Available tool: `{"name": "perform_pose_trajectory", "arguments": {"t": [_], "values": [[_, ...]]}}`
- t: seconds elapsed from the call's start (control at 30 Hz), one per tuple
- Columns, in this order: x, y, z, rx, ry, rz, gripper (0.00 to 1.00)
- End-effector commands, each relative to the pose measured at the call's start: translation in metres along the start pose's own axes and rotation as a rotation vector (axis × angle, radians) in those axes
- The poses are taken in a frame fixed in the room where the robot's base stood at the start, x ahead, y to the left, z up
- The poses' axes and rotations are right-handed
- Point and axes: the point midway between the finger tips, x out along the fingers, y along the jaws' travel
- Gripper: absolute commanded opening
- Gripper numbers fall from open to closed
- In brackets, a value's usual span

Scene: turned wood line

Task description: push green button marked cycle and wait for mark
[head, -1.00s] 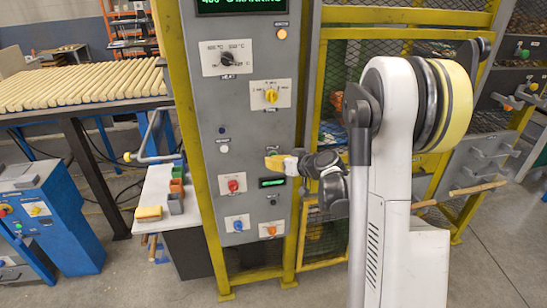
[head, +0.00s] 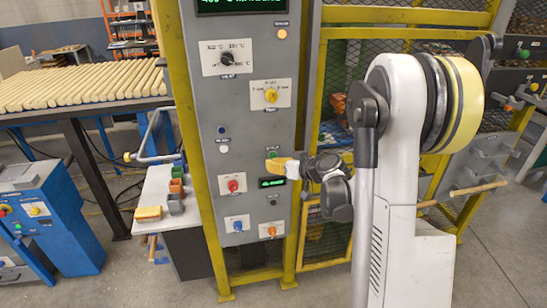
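The grey control panel (head: 236,120) stands in the middle of the head view. A green spot (head: 273,154), likely the cycle button, shows just above my gripper's fingertips; the label there is too small to read and most of the button is hidden. My gripper (head: 276,164) has yellow fingertips and is at the panel face, seen side-on; whether it touches the button cannot be told. Its finger gap does not show. The small display (head: 272,183) below it shows green text. The top display (head: 240,4) is lit with green text, partly cut off.
A red button (head: 233,185), black knob (head: 227,59), yellow knob (head: 271,96), blue knob (head: 238,226) and orange knob (head: 271,231) sit nearby on the panel. Yellow frame posts flank it. A rack of wooden rods (head: 85,83) is at left.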

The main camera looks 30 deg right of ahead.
Motion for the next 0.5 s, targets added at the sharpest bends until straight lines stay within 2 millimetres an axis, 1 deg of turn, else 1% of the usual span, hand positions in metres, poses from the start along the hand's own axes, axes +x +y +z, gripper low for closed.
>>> {"name": "perform_pose_trajectory", "arguments": {"t": [0.17,0.5], "values": [[-0.008,-0.004,0.005,0.0,0.0,0.0,0.0],[-0.035,-0.018,0.019,0.0,0.0,0.001,0.0]]}}
